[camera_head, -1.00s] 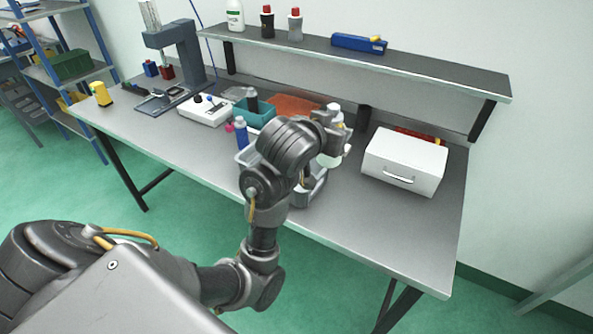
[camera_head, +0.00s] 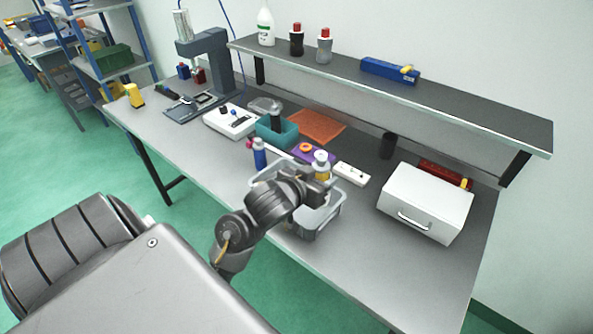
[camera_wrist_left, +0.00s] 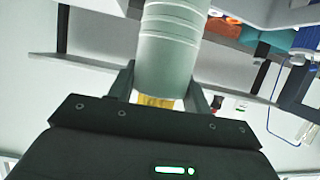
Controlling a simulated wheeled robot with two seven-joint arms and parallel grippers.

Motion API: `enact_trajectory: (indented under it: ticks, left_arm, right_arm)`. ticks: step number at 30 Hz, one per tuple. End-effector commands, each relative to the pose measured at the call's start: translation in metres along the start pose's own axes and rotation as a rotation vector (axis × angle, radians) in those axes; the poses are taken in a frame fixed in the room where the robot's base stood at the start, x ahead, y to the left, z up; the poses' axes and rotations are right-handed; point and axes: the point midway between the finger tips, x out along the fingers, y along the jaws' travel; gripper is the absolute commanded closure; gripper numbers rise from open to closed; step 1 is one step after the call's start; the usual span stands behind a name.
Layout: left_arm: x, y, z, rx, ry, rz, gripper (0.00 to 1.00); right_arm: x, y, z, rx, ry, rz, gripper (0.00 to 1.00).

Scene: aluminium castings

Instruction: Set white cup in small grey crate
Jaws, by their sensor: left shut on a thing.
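The white cup (camera_wrist_left: 170,50) shows in the left wrist view as a pale ribbed cylinder between the fingers of my left gripper (camera_wrist_left: 163,97), which is shut on it. In the head view my left gripper (camera_head: 322,183) is over the small grey crate (camera_head: 318,232), near its middle. I cannot clearly tell the cup apart in the head view. My wrist and arm hide much of the crate's left side and inside. My right gripper is not in view.
A blue bottle (camera_head: 260,155) stands at the crate's back left, and a white-topped yellow item (camera_head: 321,165) shows just behind my gripper. A power strip (camera_head: 351,174) lies behind the crate. A white drawer box (camera_head: 427,205) stands right. The table's front right is clear.

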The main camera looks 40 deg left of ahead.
Motion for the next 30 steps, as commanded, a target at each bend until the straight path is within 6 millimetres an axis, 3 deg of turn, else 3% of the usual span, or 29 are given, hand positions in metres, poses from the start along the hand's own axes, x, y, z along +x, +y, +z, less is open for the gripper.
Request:
enact_trajectory:
  ticks: [1, 6, 15, 22, 30]
  left_arm:
    - [-0.017, -0.010, 0.003, 0.010, -0.010, -0.001, 0.88]
    - [-0.054, -0.029, 0.024, 0.031, -0.007, 0.026, 0.88]
    - [-0.090, -0.039, 0.037, 0.053, -0.006, 0.076, 0.88]
    - [-0.087, -0.040, 0.042, 0.054, -0.004, 0.081, 0.88]
    - [-0.046, -0.048, 0.048, 0.062, 0.000, 0.084, 0.88]
  right_arm:
    - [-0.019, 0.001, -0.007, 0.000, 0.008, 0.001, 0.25]
    - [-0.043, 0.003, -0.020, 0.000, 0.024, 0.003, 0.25]
    - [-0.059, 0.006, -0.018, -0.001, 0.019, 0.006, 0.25]
    - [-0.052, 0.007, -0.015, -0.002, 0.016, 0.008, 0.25]
    - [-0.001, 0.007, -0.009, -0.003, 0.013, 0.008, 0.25]
